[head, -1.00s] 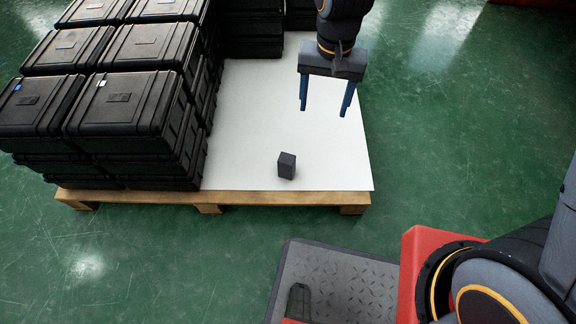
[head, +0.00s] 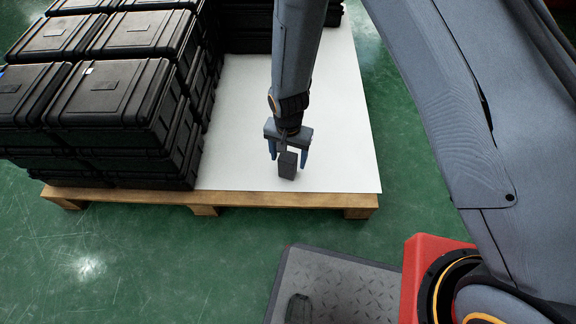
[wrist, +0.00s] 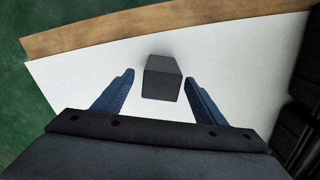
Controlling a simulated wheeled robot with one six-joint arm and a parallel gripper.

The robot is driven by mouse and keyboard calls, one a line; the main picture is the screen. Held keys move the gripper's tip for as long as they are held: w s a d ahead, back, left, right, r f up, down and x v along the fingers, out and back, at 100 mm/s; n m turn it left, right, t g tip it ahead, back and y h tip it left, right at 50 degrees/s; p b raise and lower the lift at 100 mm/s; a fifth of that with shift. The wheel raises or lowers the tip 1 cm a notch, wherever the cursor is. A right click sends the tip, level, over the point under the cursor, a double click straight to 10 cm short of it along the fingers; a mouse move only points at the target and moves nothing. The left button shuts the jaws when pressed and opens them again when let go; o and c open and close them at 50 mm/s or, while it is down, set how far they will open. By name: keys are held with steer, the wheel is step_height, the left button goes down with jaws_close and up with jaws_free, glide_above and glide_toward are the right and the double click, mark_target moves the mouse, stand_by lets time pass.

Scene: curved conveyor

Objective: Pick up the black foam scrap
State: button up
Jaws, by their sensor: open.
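The black foam scrap (head: 287,165) is a small dark block standing on the white sheet near the pallet's front edge. It also shows in the wrist view (wrist: 161,79), just beyond and between the fingertips. My gripper (head: 288,155) is open, with its two blue fingers low over the sheet behind and to either side of the scrap in the head view. In the wrist view the open fingers (wrist: 159,76) have white sheet visible between them and the scrap on both sides. No contact shows.
The white sheet (head: 235,130) lies on a wooden pallet (head: 250,198). Stacked black cases (head: 115,95) fill the pallet's left side, and more stand at the back. The sheet right of the scrap is clear. Green floor (head: 150,245) surrounds the pallet.

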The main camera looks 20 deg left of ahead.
step_height(320, 180, down, 5)
steer(key=b, duration=0.2)
steer(key=shift+w+a+f+b, duration=0.1)
steer(key=shift+a+b, duration=0.05)
steer(key=shift+b, duration=0.2)
steer(key=c, duration=1.1)
